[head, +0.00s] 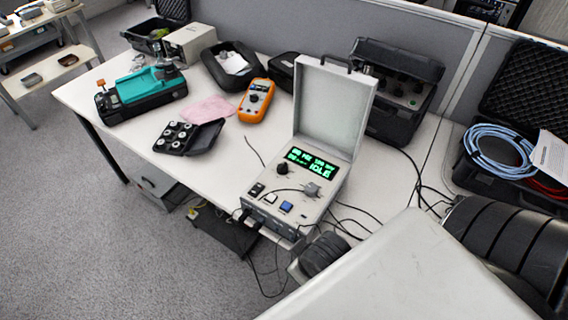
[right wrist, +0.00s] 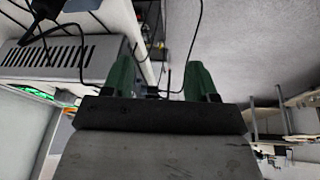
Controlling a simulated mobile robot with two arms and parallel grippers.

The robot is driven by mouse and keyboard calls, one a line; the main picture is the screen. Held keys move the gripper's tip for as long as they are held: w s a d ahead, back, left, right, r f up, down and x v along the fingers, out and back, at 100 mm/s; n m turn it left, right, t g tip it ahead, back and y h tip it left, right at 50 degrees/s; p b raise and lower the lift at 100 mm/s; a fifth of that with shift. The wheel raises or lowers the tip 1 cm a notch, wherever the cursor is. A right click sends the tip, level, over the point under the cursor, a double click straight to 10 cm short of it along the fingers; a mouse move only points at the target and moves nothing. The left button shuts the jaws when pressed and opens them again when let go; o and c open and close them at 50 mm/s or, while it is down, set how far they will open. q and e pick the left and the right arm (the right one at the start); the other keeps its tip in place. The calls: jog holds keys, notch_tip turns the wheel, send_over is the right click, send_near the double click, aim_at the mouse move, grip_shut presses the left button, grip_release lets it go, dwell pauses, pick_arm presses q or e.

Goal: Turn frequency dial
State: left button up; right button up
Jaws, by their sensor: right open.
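The calibrator (head: 300,205) stands at the table's front edge with its lid (head: 335,105) raised. Its green display (head: 311,163) is lit and appears to read IDLE. Below the display are a black knob (head: 282,168) at left and a grey knob (head: 312,190) at right; I cannot read which is the frequency dial. My right arm comes in from the lower right, and its fingertips are hidden in the head view. In the right wrist view my right gripper (right wrist: 159,80) is open and empty, beside the vented side of the calibrator (right wrist: 60,58). My left gripper is out of view.
Black cables (head: 350,218) run over the table right of the calibrator. An orange multimeter (head: 256,101), an open black case of small round parts (head: 180,136) and a teal instrument (head: 150,86) lie to the left. A black case (head: 398,92) stands behind. The table's front left is clear.

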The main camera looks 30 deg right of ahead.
jog(key=w+r+n+t, duration=0.6)
jog(key=w+r, duration=0.1)
jog(key=w, duration=0.3)
jog(key=w+r+n+t, duration=0.5)
jog(key=w+r+t, duration=0.2)
jog(key=w, duration=0.3)
jog(key=w+a+r+n+g+y, duration=0.1)
jog(key=a+r+n+y, duration=0.15)
jog(key=n+y, duration=0.45)
jog(key=w+a+r+n+g+y, duration=0.1)
jog(key=a+r+n+y, duration=0.2)
jog(key=n, duration=0.8)
jog(key=w+a+r+n+g+y, duration=0.2)
jog(key=a+n+y, duration=0.3)
jog(key=n, duration=0.4)
jog(key=n+g+h, duration=1.3)
jog(key=n+h, duration=0.2)
jog(key=n, duration=0.3)
send_over(283, 163)
notch_tip(283, 163, down, 9)
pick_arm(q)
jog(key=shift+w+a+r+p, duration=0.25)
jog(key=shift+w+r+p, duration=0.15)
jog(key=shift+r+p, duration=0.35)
pick_arm(e)
notch_tip(283, 163, down, 10)
jog(key=shift+f, duration=0.1)
